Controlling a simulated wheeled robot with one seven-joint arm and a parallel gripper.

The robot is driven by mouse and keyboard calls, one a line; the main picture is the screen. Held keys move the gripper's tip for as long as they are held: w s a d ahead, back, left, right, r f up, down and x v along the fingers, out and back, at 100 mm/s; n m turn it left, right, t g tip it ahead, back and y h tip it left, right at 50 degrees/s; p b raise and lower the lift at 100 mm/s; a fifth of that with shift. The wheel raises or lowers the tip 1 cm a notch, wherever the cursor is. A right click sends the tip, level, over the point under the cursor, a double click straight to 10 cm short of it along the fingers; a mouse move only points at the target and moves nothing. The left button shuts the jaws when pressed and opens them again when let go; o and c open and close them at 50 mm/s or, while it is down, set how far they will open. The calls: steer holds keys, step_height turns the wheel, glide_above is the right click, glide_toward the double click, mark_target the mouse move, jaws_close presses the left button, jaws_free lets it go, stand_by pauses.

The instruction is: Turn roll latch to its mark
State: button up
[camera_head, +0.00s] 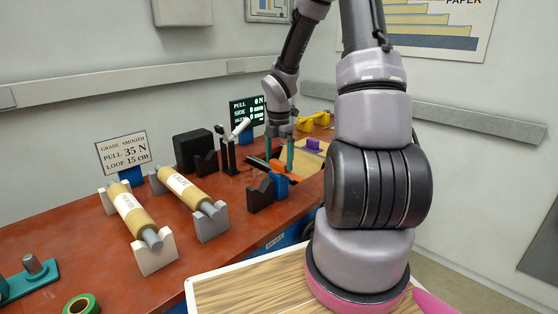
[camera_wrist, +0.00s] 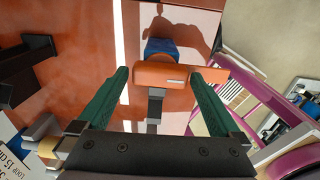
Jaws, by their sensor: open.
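An orange bar (camera_wrist: 150,76), which looks like the roll latch, lies crosswise between my fingers in the wrist view. It carries a small pale line near its right half. A blue part (camera_wrist: 160,47) sits just beyond it. In the head view the orange piece (camera_head: 284,171) shows below my gripper (camera_head: 279,153), by the blue post (camera_head: 280,186). My gripper (camera_wrist: 160,78) is open, with one green finger near each end of the bar. I cannot tell whether either finger touches it. I cannot make out the latch's mark.
Two tan rolls, one nearer (camera_head: 132,214) and one farther (camera_head: 184,189), lie on cradles at left. A black stand (camera_head: 260,195) and a black box (camera_head: 193,149) are close to the latch. A screen (camera_head: 246,111) stands behind.

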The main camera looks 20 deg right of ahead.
mark_target(279, 162)
step_height(279, 162, up, 10)
steer(key=shift+r, duration=0.2)
stand_by(0.5)
